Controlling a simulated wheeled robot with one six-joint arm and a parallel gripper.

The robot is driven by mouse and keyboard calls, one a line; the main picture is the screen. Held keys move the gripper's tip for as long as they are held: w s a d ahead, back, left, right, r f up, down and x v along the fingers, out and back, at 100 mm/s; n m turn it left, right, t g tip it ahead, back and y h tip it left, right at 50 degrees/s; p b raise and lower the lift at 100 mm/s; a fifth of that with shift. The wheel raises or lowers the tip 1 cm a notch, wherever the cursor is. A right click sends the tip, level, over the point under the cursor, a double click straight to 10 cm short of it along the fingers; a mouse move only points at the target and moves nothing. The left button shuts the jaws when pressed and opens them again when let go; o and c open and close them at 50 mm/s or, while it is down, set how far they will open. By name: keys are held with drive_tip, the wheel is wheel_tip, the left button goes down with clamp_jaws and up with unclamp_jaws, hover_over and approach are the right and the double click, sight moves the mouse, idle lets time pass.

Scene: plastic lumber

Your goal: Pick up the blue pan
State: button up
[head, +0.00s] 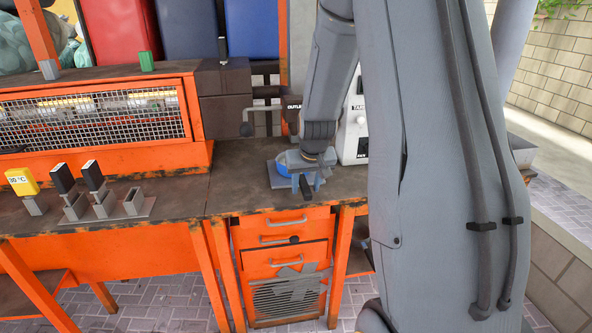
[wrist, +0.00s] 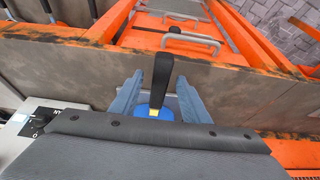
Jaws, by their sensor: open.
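The blue pan (head: 283,168) is on the orange workbench, on or beside a grey plate. It is mostly hidden by my gripper (head: 307,183). Its black handle (head: 305,188) points toward the bench's front edge. In the wrist view, my gripper (wrist: 158,82) is open, with one grey-blue finger on each side of the black handle (wrist: 161,78). A yellow piece joins the handle to the blue pan (wrist: 147,110), of which only a small part shows. I cannot tell whether either finger touches the handle.
The orange workbench (head: 180,190) has drawers (head: 285,224) below its front edge. A white control box (head: 353,135) stands just behind and right of the pan. Switches (head: 92,175) stand at left. Bare bench top lies left of the pan.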

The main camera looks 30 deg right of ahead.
drive_tip(key=shift+x, duration=1.25)
drive_tip(key=shift+a, duration=0.1)
clamp_jaws()
drive_tip(key=shift+r, duration=0.1)
drive_tip(key=shift+r, duration=0.15)
